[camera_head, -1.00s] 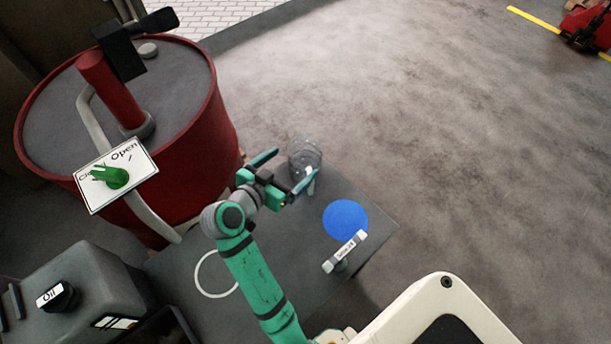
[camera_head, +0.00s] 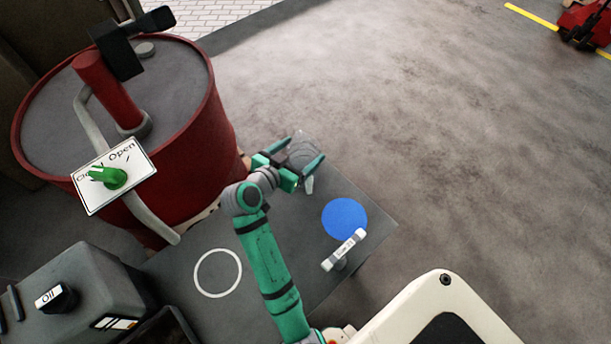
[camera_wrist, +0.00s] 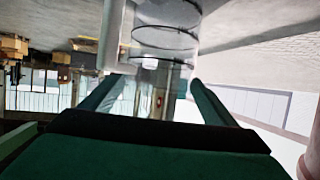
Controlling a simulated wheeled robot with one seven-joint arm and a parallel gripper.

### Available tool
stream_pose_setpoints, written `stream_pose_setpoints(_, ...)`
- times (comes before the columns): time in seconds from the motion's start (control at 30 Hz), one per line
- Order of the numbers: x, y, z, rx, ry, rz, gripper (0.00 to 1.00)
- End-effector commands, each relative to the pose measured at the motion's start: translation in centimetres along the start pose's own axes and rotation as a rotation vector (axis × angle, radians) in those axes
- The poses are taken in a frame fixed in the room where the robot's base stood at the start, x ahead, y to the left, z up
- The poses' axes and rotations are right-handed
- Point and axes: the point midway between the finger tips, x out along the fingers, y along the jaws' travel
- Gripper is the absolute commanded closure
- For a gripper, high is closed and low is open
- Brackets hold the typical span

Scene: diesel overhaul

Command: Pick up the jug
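The jug (camera_head: 303,154) is a clear, see-through vessel near the far corner of the grey table. In the head view my gripper (camera_head: 302,150) has one finger on each side of it, and the green fingers partly cover its outline. In the wrist view the jug (camera_wrist: 165,42) shows as a glassy, ringed cylinder beyond and between the two spread fingers (camera_wrist: 155,84). The fingers look open, and I see no clear contact with the jug. Its base is hard to make out.
A red drum (camera_head: 190,150) with a pump stands left of the table, close to my gripper. A blue disc (camera_head: 345,218) and a small labelled handle (camera_head: 344,250) lie at the table's right. A white ring (camera_head: 217,273) marks the front. A grey box (camera_head: 85,285) sits lower left.

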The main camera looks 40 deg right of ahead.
Motion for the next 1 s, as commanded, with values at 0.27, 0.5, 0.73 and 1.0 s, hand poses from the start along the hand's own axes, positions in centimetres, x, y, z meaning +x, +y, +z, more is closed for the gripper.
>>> stream_pose_setpoints(0.27, -0.2, -0.2, 0.1, -0.002, 0.000, -0.003, 0.87)
stream_pose_setpoints(0.5, -0.3, -0.3, -0.1, -0.001, 0.002, -0.006, 0.91)
stream_pose_setpoints(0.73, -0.5, -0.1, -1.3, 0.003, 0.004, -0.002, 0.91)
stream_pose_setpoints(1.0, -1.6, 0.2, -3.6, 0.004, 0.004, 0.000, 0.91)
